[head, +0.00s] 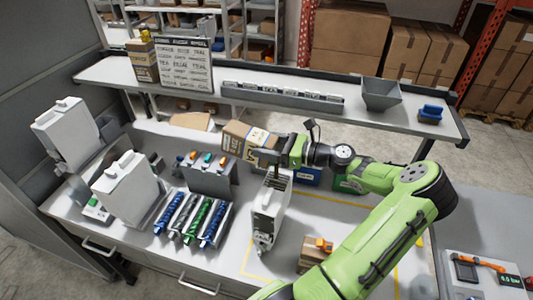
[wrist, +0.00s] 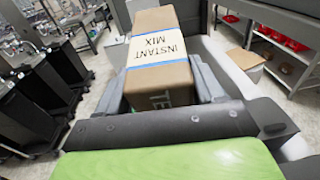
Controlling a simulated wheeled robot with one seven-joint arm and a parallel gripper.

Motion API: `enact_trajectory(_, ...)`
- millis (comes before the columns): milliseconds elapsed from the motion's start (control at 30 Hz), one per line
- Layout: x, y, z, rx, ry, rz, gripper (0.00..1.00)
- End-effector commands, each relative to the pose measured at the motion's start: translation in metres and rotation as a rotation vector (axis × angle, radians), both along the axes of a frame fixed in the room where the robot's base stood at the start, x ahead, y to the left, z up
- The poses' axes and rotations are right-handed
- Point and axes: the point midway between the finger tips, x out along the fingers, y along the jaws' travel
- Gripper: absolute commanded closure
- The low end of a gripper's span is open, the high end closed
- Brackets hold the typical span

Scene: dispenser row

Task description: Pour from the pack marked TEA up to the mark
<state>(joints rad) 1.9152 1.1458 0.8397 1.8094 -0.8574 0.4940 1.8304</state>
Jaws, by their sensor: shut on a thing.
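My gripper (head: 268,146) is shut on a brown pack (head: 238,137), which lies tilted on its side above the bench. In the wrist view, the pack (wrist: 160,75) sits between the fingers, with a white label reading INSTANT MIX, blue bands and the letters TE on its near face; the rest of that word is hidden. A white dispenser canister (head: 268,212) stands upright on the bench below and slightly right of the pack. A narrow dark shape shows above its top; I cannot tell what it is. I cannot make out a fill mark or level.
Two white canisters (head: 125,185) stand at left. Blue and green augers (head: 195,218) lie in front of a grey stand (head: 207,175). A small box with an orange item (head: 316,255) sits at the front. A raised shelf (head: 280,95) runs behind, with a grey hopper (head: 381,95).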

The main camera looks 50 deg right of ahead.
Motion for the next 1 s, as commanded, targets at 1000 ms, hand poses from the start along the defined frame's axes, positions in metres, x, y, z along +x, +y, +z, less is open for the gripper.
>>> enact_trajectory(1000, 0.0025, 0.0016, 0.0010, -0.017, 0.030, 0.003, 0.81)
